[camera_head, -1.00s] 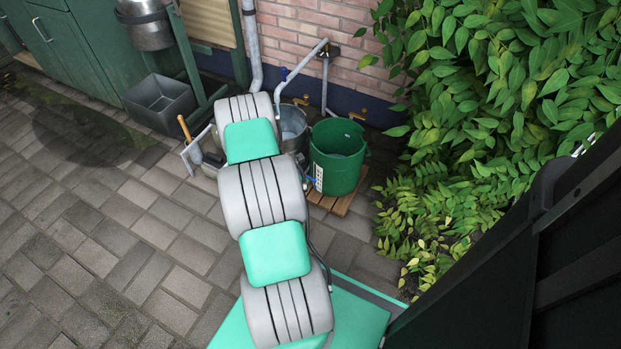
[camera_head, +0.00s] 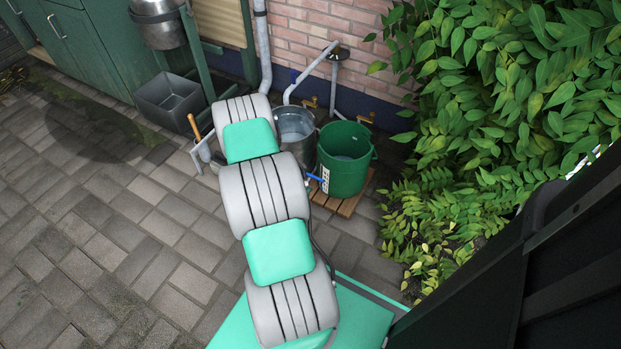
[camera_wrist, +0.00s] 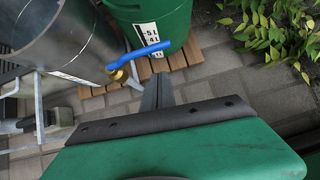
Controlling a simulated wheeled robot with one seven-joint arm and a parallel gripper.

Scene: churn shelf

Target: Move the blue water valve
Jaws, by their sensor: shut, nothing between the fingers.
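The blue water valve is a blue lever handle (camera_wrist: 140,55) on a brass fitting (camera_wrist: 118,75), beside the metal bucket in the wrist view. The lever slants up to the right, across the front of the green bucket. In the head view only a short part of the blue handle (camera_head: 317,178) shows to the right of my arm. My gripper (camera_wrist: 160,78) is shut and empty in the wrist view. Its fingertips appear just below the lever; I cannot tell whether they touch it. My arm hides the gripper in the head view.
A green bucket (camera_head: 344,172) stands on a wooden slatted base (camera_head: 349,207), beside a metal bucket (camera_head: 294,123). Brass taps and grey pipes (camera_head: 316,70) run along the brick wall. Leafy plants (camera_head: 490,100) fill the right. Open paving (camera_head: 130,215) lies to the left.

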